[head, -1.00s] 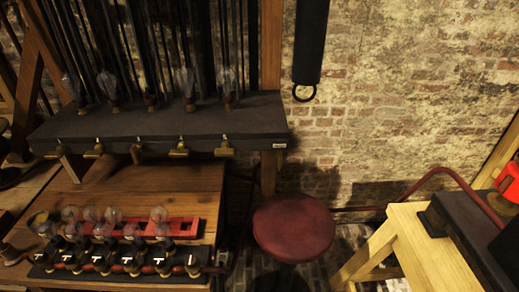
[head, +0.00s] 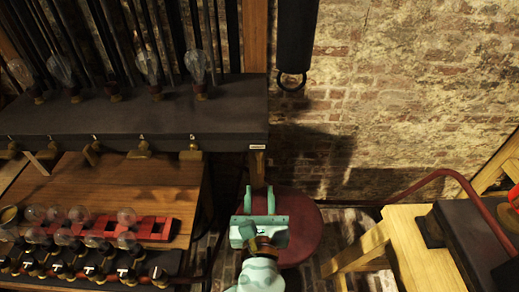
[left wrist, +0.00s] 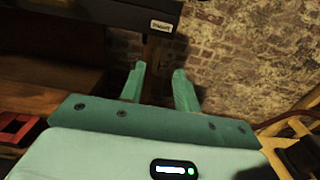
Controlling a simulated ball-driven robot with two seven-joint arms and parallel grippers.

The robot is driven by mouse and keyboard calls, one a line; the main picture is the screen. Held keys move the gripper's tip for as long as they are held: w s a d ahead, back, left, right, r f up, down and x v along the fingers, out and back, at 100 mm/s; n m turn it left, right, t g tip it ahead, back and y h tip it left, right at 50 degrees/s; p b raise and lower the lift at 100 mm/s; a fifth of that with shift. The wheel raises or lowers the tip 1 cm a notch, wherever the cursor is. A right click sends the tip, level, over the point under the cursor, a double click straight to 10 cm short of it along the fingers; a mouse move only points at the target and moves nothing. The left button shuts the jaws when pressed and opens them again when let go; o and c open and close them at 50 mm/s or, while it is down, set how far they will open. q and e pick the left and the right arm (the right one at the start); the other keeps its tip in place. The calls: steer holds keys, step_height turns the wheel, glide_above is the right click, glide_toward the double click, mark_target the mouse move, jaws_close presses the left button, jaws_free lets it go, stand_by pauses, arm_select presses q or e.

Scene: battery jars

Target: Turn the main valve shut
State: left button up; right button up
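Brass valves line the front edge of the dark shelf (head: 130,112) at the left, among them a brass valve (head: 191,151) near its right end. I cannot tell which one is the main valve. A small white label (head: 257,147) sits at the shelf's right corner; it also shows in the left wrist view (left wrist: 161,26), too small to read surely. My left gripper (head: 259,200) is open and empty, below and right of the valves in the picture, in front of the red stool. Its two fingers (left wrist: 158,85) stand apart. My right gripper is not in view.
Glass bulbs (head: 147,64) stand on the shelf. Below it a wooden table (head: 130,190) holds a red rack (head: 160,229) and several glass jars. A red stool (head: 305,235) stands behind my gripper. A pale wooden bench (head: 410,245) is at the right.

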mark_target(259, 161)
arm_select(q)
steer(key=w+b, duration=0.1)
steer(key=w, duration=1.3)
steer(key=shift+f, duration=0.1)
steer(key=shift+s+a, duration=0.1)
jaws_close()
